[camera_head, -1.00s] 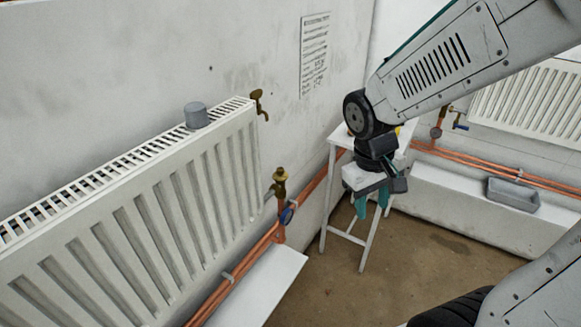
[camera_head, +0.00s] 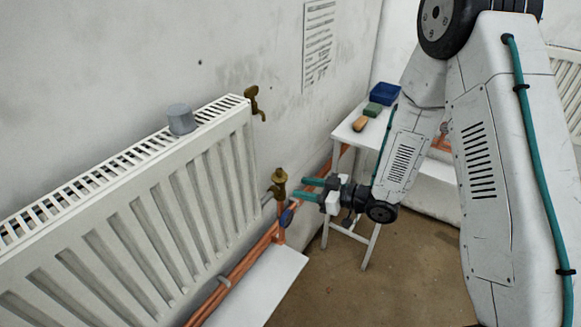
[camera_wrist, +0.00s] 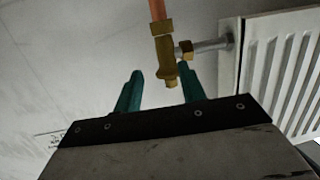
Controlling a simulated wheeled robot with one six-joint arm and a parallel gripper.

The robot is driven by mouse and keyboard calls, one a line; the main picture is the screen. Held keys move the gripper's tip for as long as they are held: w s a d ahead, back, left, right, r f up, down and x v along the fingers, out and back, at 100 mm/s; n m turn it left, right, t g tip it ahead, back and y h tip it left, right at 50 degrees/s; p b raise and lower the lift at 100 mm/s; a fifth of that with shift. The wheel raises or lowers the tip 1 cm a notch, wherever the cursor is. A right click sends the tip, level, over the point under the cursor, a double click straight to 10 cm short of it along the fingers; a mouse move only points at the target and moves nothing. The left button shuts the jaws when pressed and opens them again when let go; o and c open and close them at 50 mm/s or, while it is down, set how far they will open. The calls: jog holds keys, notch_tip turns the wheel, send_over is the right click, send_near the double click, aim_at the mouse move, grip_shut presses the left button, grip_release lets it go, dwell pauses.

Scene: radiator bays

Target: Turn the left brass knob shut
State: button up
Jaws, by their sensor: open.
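The left brass knob (camera_head: 279,178) tops a valve on a copper pipe at the right end of the near radiator (camera_head: 140,220). In the wrist view the brass valve (camera_wrist: 166,58) hangs upside down, its knob end (camera_wrist: 170,81) pointing down between the two fingers. My gripper (camera_head: 307,189) is just to the right of the knob in the head view, its teal fingers pointing at the valve. The gripper also shows in the wrist view (camera_wrist: 160,92), open and empty, with a finger on each side of the knob. I see no clear contact.
A grey cup (camera_head: 181,119) stands on the radiator. A white stand (camera_head: 352,135) holds a blue bin (camera_head: 385,93), a green block and an orange block.

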aim_at(279, 169)
jog(key=w+a+r, duration=0.1)
jog(key=a, duration=0.1)
jog(key=w+a+r+y, duration=0.1)
jog(key=a, duration=0.2)
jog(key=w+a+r+y, duration=0.1)
jog(key=a+r, duration=0.1)
jog(key=shift+w+a+t, duration=0.2)
jog(key=shift+t, duration=0.1)
grip_shut()
